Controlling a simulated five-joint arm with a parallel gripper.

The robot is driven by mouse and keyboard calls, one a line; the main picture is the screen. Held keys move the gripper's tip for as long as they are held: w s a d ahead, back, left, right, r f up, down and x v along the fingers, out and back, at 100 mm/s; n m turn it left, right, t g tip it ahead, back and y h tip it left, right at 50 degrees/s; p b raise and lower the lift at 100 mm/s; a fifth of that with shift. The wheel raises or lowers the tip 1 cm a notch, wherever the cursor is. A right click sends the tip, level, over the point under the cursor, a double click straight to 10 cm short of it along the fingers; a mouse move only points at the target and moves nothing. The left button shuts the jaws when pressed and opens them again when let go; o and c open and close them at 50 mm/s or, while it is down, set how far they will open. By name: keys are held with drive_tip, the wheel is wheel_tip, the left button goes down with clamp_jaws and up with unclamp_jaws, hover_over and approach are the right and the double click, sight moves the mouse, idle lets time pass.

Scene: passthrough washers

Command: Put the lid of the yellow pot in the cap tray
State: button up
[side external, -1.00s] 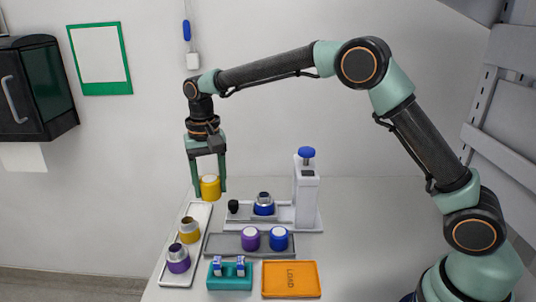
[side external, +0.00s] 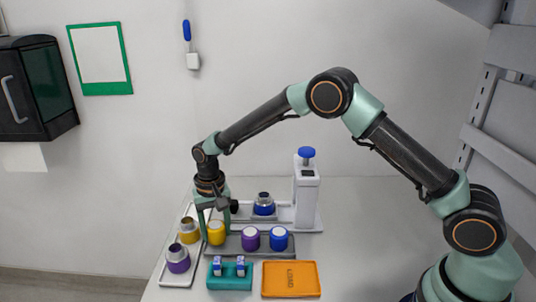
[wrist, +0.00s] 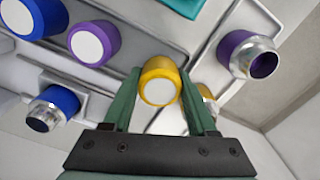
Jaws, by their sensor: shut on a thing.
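The yellow lid (side external: 216,236), a short cylinder with a pale top, is between the fingers of my gripper (side external: 215,231), which is shut on it. It is upright, low over the left end of the dark grey cap tray (side external: 265,254); I cannot tell whether it touches the tray. It also shows in the wrist view (wrist: 159,75) between both fingers. The yellow pot (side external: 188,232) stands lidless, with a metal neck, just left of my gripper. In the wrist view it is mostly hidden behind a finger.
A purple lid (side external: 250,240) and a blue lid (side external: 279,240) stand in the cap tray to the right. A lidless purple pot (side external: 178,262) shares the left white tray (side external: 176,282). Behind are a blue pot (side external: 263,207) and a white press (side external: 306,195). A teal holder (side external: 230,283) and orange tray (side external: 290,279) are in front.

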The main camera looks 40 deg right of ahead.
sight(215, 224)
drive_tip(key=shift+f, duration=0.6)
drive_tip(key=o, duration=1.3)
wheel_tip(215, 224, up, 13)
drive_tip(key=s+d+r+n+t, duration=0.2)
drive_tip(key=s+d+r+t, duration=0.1)
drive_tip(key=s+d+r, duration=0.7)
drive_tip(key=shift+s+d+r+n+t, duration=0.1)
drive_tip(key=shift+s+d+n+t, duration=0.4)
drive_tip(key=shift+s, duration=1.4)
drive_tip(key=shift+s+d+f+n+t, duration=0.1)
drive_tip(key=shift+s+d+n+t, duration=0.35)
drive_tip(key=shift+s, duration=1.4)
drive_tip(key=shift+s+d+r+n+t, duration=0.1)
drive_tip(key=shift+s+d+n+t, duration=0.4)
drive_tip(key=shift+s, duration=1.4)
drive_tip(key=shift+d, duration=0.1)
